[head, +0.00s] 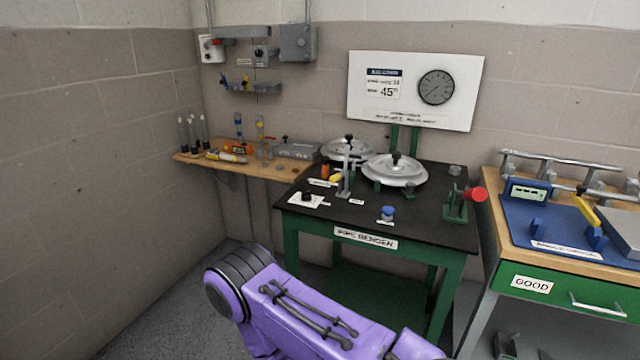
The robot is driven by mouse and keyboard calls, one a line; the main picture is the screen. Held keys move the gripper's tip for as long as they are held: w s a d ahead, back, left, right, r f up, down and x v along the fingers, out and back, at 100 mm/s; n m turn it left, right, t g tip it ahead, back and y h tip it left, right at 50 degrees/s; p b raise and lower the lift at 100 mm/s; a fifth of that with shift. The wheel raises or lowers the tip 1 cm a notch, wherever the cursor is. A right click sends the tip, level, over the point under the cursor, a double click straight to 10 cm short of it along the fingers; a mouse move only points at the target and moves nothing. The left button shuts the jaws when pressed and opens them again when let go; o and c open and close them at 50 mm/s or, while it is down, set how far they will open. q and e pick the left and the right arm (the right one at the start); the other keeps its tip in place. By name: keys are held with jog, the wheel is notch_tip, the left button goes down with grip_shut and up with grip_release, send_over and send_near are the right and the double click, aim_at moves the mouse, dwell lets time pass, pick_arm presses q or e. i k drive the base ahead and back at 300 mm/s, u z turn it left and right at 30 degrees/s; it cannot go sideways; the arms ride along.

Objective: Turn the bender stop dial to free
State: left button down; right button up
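The pipe bender table (440,226) has a black top, green legs and a "PIPE BENDER" label on its front edge. A small white plate with a black knob (306,197) lies at its front left corner; it looks like the stop dial, but its marks are too small to read. Two round silver bender wheels with black knobs, a smaller one (348,150) and a larger one (395,169), stand at the back. A blue-capped knob (388,212) is near the front edge. Neither gripper is in view; only a purple arm link of mine shows, in front of the table.
A white board (415,90) with a "45°" sheet and a round gauge hangs behind. A green stand with a red round end (476,194) is at the table's right. A wooden shelf (255,171) holds tools at left. A bench with a blue fixture (530,225) stands right.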

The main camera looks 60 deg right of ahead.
aim_at(306, 196)
jog(key=z, duration=0.65)
jog(key=i, duration=0.6)
jog(key=z, duration=0.75)
